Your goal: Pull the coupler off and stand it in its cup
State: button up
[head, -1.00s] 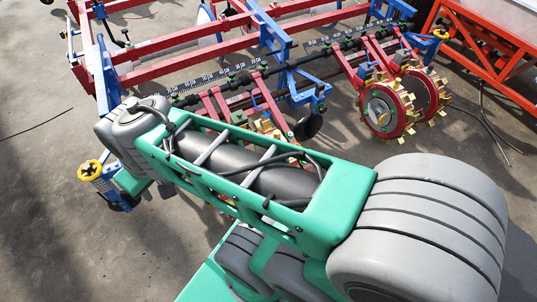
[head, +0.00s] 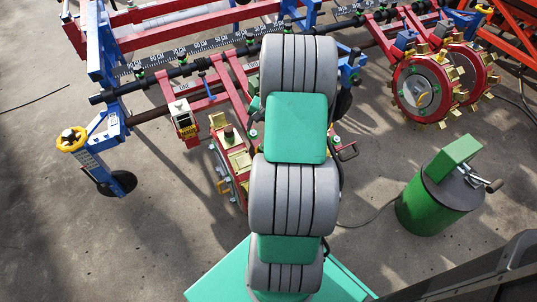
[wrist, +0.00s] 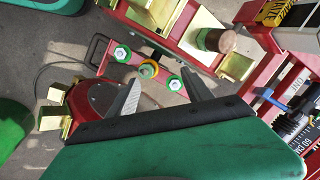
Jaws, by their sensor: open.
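My gripper (wrist: 160,75) shows in the wrist view with its two fingers apart and nothing held between them. Beyond the fingertips, a red plate (wrist: 122,60) carries two green-ringed bolts. A brown round-topped peg with a green collar (wrist: 221,40) stands among gold brackets at upper right. I cannot tell which part is the cup. In the head view my arm hides the gripper and the area under it.
Red punch wheels with gold teeth (head: 420,88) stand right of my arm. A green canister with a crank (head: 432,205) stands on the concrete at lower right. The planter's blue and red frame (head: 150,40) spans the back. Open floor lies at left.

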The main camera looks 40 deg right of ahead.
jog(key=shift+m, duration=0.6)
jog(key=f+b, duration=0.1)
jog(key=f, duration=0.3)
jog(key=d+f+b, duration=0.1)
jog(key=f, duration=0.3)
jog(key=w+d+f+b, duration=0.1)
jog(key=f, duration=0.3)
jog(key=shift+d+f+b, duration=0.1)
jog(key=shift+f+b, duration=0.25)
jog(key=shift+f, duration=0.05)
jog(key=shift+c, duration=0.3)
grip_shut()
